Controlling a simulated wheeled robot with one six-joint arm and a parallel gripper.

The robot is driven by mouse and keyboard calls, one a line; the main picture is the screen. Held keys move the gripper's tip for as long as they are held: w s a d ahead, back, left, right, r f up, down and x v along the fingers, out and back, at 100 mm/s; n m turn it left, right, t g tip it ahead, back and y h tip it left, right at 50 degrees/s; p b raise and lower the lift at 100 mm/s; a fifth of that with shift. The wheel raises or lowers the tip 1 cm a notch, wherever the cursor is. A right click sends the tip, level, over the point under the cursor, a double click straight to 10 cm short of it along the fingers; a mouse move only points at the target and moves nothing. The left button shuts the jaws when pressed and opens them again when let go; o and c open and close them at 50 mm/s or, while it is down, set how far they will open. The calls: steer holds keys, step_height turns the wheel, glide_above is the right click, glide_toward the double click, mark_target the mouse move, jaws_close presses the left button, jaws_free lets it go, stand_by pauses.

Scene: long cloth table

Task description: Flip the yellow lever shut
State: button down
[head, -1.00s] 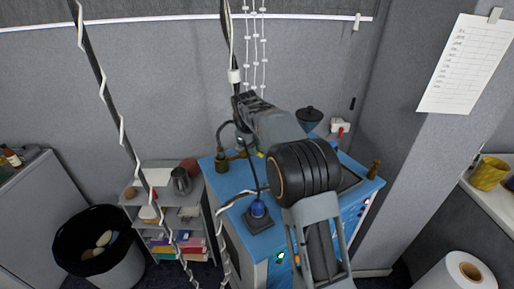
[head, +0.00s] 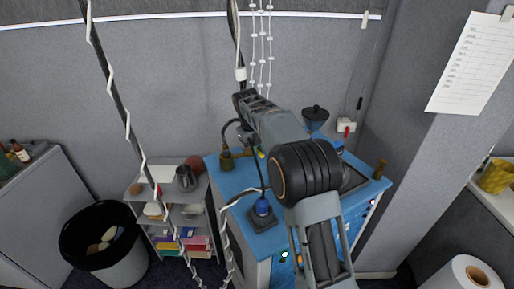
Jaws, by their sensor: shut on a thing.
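The blue-topped cabinet (head: 235,184) stands in the middle of the head view. A small bit of yellow, which I take for the yellow lever (head: 262,154), shows at the back of its top, just below my arm's far end. My gripper (head: 248,138) is reached down there, small and mostly hidden by my own arm. It is shut on the yellow lever, as far as the view lets me tell. The lever's exact angle and the contact between jaws and lever are hidden.
A brass fitting (head: 227,159) stands close left of my gripper. A black-based blue knob (head: 262,207) is in front, with a hanging cable nearby. A dark funnel (head: 315,113) and a brass post (head: 381,169) stand to the right. White-wrapped cords (head: 126,120) hang at left.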

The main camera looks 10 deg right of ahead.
steer(key=c, duration=1.1)
jaws_free()
step_height(320, 180, up, 14)
steer(key=a+p, duration=0.1)
steer(key=a, duration=0.1)
steer(key=shift+s+a+f+p, duration=0.25)
steer(key=shift+s+a+p, duration=0.05)
steer(key=shift+a, duration=0.05)
